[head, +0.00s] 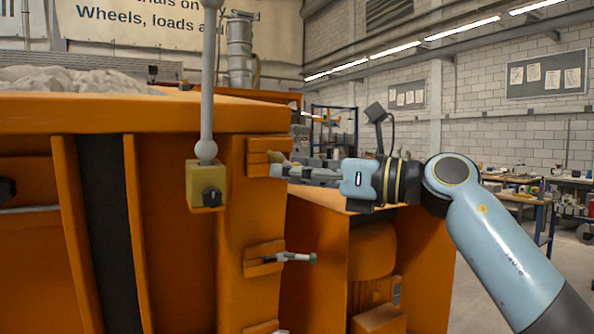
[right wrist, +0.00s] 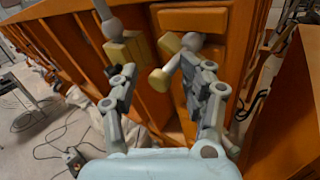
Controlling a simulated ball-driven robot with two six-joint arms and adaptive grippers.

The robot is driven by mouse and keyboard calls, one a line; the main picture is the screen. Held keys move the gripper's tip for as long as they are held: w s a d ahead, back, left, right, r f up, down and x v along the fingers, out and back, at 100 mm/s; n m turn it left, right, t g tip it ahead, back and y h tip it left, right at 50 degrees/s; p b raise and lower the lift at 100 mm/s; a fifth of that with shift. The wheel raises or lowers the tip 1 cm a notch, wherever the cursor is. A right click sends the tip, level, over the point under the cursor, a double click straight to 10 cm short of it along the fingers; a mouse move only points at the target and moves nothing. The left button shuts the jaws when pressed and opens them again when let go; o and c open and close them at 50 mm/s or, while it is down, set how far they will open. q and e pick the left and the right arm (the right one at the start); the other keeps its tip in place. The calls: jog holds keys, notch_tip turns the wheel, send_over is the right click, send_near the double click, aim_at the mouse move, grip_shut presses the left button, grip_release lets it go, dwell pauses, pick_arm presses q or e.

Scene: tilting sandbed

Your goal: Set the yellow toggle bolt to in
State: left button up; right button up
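The yellow toggle bolt sits on an orange block at the upper right of the sandbed's front; in the head view only a small part of its yellowish handle (head: 280,157) shows. In the right wrist view the bolt (right wrist: 170,44) has pale yellow parts and a grey part, with a yellow knob (right wrist: 160,79) toward me. My right gripper (head: 283,171) reaches in from the right at the bolt. In the wrist view its fingers (right wrist: 150,68) are apart, the knob between them and closer to the right finger; contact is unclear. My left gripper is not in view.
A yellow box (head: 206,184) with a black knob and a tall grey ball-ended rod (head: 207,95) stands just left of the bolt. A second bolt with a green-white handle (head: 297,257) sits below.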

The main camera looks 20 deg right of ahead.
jog(key=shift+r, duration=0.25)
jog(key=v, duration=0.8)
jog(key=shift+f, duration=0.25)
jog(key=shift+d, duration=0.1)
